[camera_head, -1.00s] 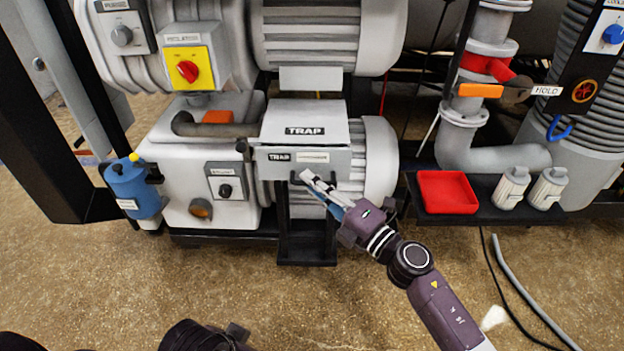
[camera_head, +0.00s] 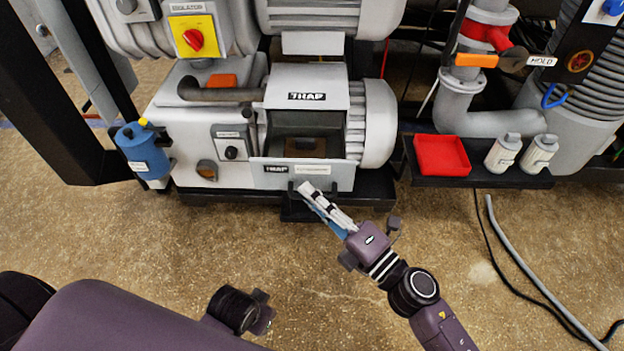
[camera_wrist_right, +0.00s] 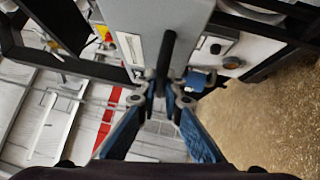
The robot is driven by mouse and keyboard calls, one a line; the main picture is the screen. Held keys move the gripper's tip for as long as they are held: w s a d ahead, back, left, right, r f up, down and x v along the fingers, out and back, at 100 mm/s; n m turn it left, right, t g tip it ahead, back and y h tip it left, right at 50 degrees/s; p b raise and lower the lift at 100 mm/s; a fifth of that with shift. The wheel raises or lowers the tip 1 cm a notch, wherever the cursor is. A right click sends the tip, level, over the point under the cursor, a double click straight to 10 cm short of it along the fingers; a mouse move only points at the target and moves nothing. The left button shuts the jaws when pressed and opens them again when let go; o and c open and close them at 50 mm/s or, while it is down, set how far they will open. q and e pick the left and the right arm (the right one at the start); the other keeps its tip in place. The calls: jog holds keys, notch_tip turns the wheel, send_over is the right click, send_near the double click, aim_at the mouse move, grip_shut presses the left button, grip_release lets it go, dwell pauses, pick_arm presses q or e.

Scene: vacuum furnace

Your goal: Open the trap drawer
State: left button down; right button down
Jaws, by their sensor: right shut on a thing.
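The trap drawer (camera_head: 330,175) is a grey drawer with a TRAP label on its front, below the grey trap housing (camera_head: 322,90). It stands pulled out, and its dark inside shows with a brownish block (camera_head: 304,147) in it. My right gripper (camera_head: 304,187) is at the drawer front, shut on the dark handle bar (camera_wrist_right: 167,55). The right wrist view shows the blue fingers (camera_wrist_right: 163,92) closing together at the bar's lower end. My left arm shows at the lower left, with its dark end (camera_head: 240,310) low in the picture; its fingers cannot be made out.
A blue canister (camera_head: 142,150) stands to the left. A red tray (camera_head: 441,155) and white bottles (camera_head: 503,152) sit on a dark shelf to the right. A grey hose (camera_head: 520,265) lies on the floor.

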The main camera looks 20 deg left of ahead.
pick_arm(q)
jog(key=shift+f, duration=0.35)
pick_arm(e)
jog(key=shift+s+d, duration=0.15)
jog(key=shift+s, duration=0.2)
jog(key=c, duration=2.1)
grip_release()
jog(key=v, duration=1.2)
jog(key=shift+w, duration=0.1)
